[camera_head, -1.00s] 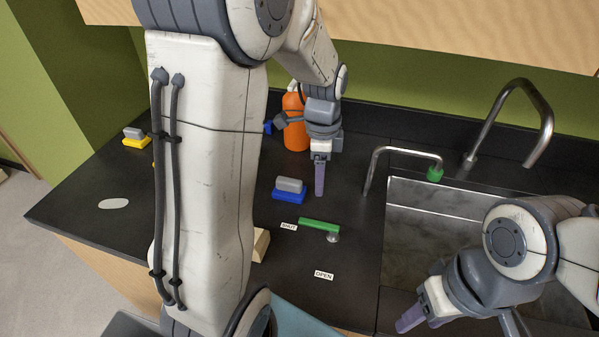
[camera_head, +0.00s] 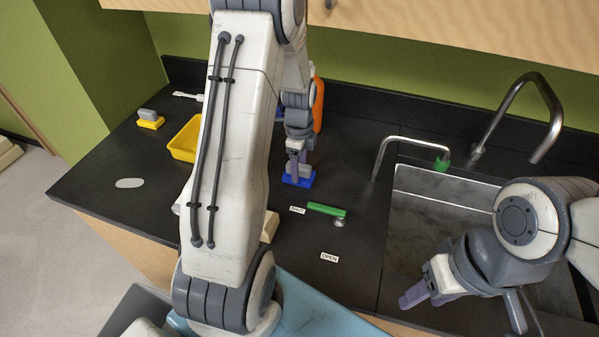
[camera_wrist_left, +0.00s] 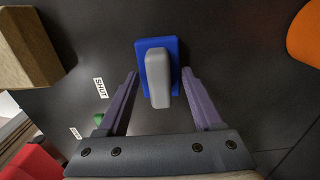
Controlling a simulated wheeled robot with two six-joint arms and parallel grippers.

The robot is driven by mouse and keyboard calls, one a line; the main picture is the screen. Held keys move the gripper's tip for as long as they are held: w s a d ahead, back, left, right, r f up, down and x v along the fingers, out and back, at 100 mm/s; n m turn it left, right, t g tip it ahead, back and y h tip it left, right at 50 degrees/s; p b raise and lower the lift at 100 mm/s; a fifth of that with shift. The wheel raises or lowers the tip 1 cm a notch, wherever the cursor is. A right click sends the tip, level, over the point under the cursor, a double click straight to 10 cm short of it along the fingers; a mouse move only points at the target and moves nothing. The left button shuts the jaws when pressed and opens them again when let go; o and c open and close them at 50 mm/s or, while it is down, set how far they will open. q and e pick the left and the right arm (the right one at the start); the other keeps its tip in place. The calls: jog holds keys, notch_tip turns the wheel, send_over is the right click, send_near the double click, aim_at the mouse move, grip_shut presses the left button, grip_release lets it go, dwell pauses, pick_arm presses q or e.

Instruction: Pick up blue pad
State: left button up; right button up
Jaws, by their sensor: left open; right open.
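The blue pad (camera_head: 299,181) with a grey grip on top lies on the black counter, partly covered by my left gripper in the head view. In the left wrist view the blue pad (camera_wrist_left: 170,46) and its grey grip (camera_wrist_left: 158,78) show between the two purple fingers. My left gripper (camera_head: 296,172) is open right above the pad, with a finger on either side of the grip and gaps showing. The left gripper also shows in its wrist view (camera_wrist_left: 160,85). My right gripper (camera_head: 408,298) is open and empty in front of the sink.
A green lever (camera_head: 326,209) and SHUT (camera_head: 297,210) and OPEN (camera_head: 329,257) labels are in front of the pad. An orange bottle (camera_head: 318,104) stands behind. A yellow tray (camera_head: 185,139) and yellow pad (camera_head: 151,123) are left; the sink (camera_head: 420,235) is right.

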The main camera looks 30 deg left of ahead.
pick_arm(q)
grip_shut()
jog(key=shift+r, duration=0.1)
jog(key=r, duration=0.2)
jog(key=r+b, duration=0.1)
jog(key=r, duration=0.1)
jog(key=shift+s+d+r, duration=0.1)
jog(key=shift+s+r, duration=0.05)
jog(key=shift+s, duration=0.05)
jog(key=s+d+r+b, duration=0.2)
jog(key=s+d+r, duration=0.3)
jog(key=s, duration=0.4)
jog(key=shift+s+d+r, duration=0.35)
jog(key=shift+r, duration=0.45)
